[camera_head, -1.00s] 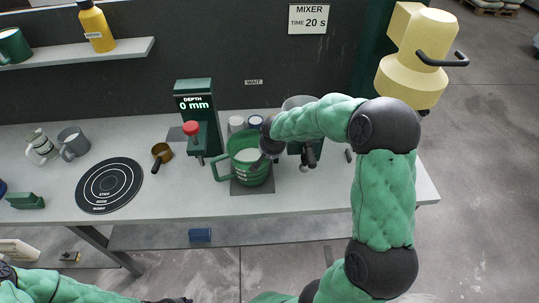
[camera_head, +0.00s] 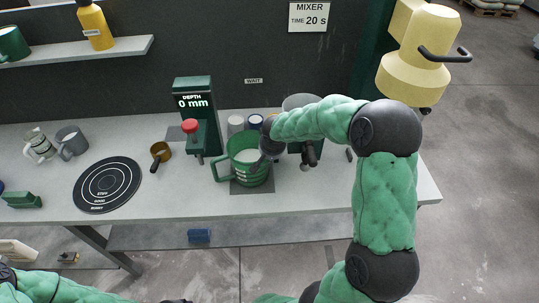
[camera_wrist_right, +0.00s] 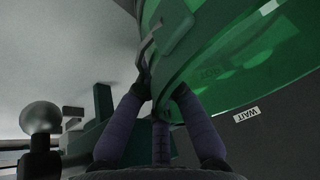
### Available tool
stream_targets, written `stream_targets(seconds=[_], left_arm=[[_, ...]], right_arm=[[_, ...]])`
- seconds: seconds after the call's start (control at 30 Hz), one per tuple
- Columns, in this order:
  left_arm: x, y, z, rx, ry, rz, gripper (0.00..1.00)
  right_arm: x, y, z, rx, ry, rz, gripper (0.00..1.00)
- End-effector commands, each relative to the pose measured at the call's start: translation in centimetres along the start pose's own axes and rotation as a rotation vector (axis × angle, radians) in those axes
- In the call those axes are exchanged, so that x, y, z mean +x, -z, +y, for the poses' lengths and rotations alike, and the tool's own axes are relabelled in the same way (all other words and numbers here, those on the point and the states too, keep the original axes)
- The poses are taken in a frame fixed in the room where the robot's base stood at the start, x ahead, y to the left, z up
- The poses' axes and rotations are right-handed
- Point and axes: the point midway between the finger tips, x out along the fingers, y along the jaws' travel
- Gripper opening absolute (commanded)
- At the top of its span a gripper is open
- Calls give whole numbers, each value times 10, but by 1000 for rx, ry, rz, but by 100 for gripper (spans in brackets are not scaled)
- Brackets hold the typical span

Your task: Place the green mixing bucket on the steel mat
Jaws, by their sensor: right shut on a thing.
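The green mixing bucket (camera_head: 250,175) is see-through, with pale marks and a handle on its left. It stands upright at or just above a dark grey square mat (camera_head: 240,190), which appears to be the steel mat; I cannot tell whether they touch. My right gripper (camera_head: 268,150) is shut on the bucket's right side, near the rim. In the right wrist view the fingers (camera_wrist_right: 160,98) meet the bucket's green wall (camera_wrist_right: 225,60). My left gripper (camera_head: 175,301) barely shows at the bottom edge, its fingers cut off.
The depth gauge (camera_head: 194,88) with a red knob (camera_head: 190,126) stands behind and left of the bucket. Grey containers (camera_head: 300,103) stand behind. Bare table shows front right.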

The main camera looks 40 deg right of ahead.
Motion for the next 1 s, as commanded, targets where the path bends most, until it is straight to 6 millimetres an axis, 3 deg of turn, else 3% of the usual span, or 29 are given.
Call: stream_targets(seconds=[0.37,0.4,0.5,0.73,0.8,1.0], left_arm=[[5,0,-2,0,0,0,39],[5,0,-2,0,0,0,39],[5,0,-2,0,0,0,39],[5,0,-2,0,0,0,39],[5,0,-2,0,0,0,39],[5,0,-2,0,0,0,39]], right_arm=[[1,3,-1,3,5,10,0],[1,3,-1,3,5,10,14],[1,2,0,3,4,9,36],[2,0,0,1,2,4,36],[5,-4,1,-3,-3,-7,51],[4,-3,1,-1,-1,-3,51]])
